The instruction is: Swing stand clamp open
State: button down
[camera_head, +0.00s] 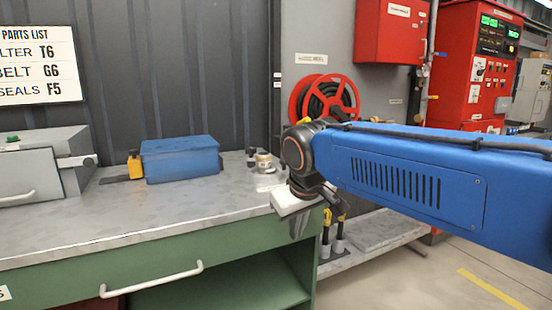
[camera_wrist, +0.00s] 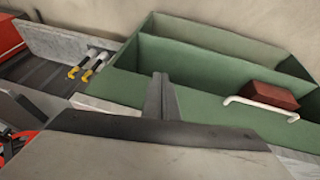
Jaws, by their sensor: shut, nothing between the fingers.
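I cannot pick out the stand clamp with certainty. Two upright yellow-and-black fittings (camera_head: 326,238) stand in grey holders on a low grey ledge beside the bench; they also show at upper left in the wrist view (camera_wrist: 84,67). My gripper (camera_head: 298,230) hangs at the right front corner of the bench, left of these fittings and apart from them. In the wrist view my gripper's fingers (camera_wrist: 161,95) are together and empty, in front of the green bench side. My white wrist part covers the bench corner in the head view.
The green bench (camera_head: 215,245) has a white drawer handle (camera_head: 152,279) and a grey top. A blue box (camera_head: 180,159), a yellow bottle (camera_head: 135,165) and a small jar (camera_head: 264,163) stand on it. A red hose reel (camera_head: 322,100) is behind my arm. Floor at right is clear.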

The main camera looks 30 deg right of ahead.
jog(key=w+r+h, duration=0.1)
jog(key=w+r, duration=0.8)
jog(key=w, duration=0.2)
jog(key=w+r+h, duration=0.2)
jog(key=w+r, duration=0.6)
jog(key=w, duration=0.3)
jog(key=shift+w+d+r, duration=0.15)
jog(key=shift+w+r, duration=0.2)
jog(key=shift+w+d+f, duration=0.8)
jog(key=shift+d+f, duration=0.5)
jog(key=shift+f, duration=0.2)
jog(key=shift+w+d+f, duration=0.8)
jog(key=shift+d+f, duration=0.5)
jog(key=shift+f, duration=0.15)
jog(key=shift+w+d+f, duration=0.8)
jog(key=shift+d+f, duration=0.5)
jog(key=shift+f, duration=0.2)
jog(key=shift+d, duration=0.15)
